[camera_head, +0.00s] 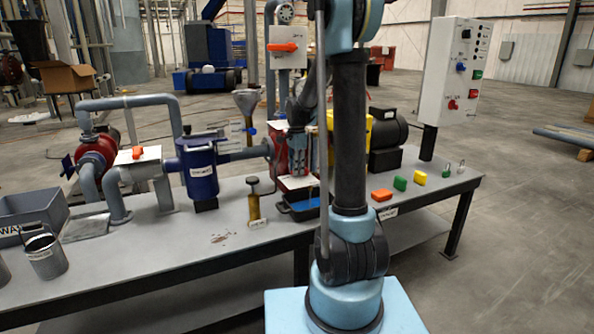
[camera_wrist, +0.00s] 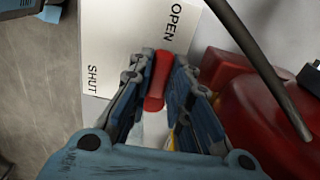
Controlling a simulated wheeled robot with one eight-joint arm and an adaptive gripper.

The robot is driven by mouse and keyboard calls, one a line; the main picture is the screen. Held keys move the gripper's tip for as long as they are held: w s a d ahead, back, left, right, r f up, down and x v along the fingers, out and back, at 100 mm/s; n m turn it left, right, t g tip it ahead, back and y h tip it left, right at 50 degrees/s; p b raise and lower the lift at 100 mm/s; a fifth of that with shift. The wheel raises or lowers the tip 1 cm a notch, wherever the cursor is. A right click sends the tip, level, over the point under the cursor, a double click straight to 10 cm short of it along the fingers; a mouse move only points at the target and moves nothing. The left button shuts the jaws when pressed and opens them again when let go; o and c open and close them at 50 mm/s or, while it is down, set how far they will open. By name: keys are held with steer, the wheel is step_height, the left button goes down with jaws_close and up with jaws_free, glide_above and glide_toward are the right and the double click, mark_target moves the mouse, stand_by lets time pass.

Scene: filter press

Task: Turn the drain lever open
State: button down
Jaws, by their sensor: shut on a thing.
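The red drain lever (camera_wrist: 157,85) shows in the wrist view between my gripper's fingers. My gripper (camera_wrist: 163,66) is shut on it. A white plate (camera_wrist: 122,45) behind the lever reads OPEN at its upper right and SHUT at its lower left. The lever's visible end points up the picture, toward the OPEN side; its pivot is hidden by the fingers. In the head view my gripper (camera_head: 298,155) points down over the bench beside the red pump body, partly behind my arm, and the lever cannot be made out there.
A red rounded housing (camera_wrist: 275,115) and a dark hose (camera_wrist: 262,65) lie close to the right of my gripper in the wrist view. A blue tray (camera_head: 302,206) sits below.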

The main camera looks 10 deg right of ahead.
steer(key=shift+w+a, duration=0.1)
stand_by(0.4)
steer(key=c, duration=1.5)
jaws_free()
step_height(320, 180, up, 12)
steer(key=shift+f, duration=0.1)
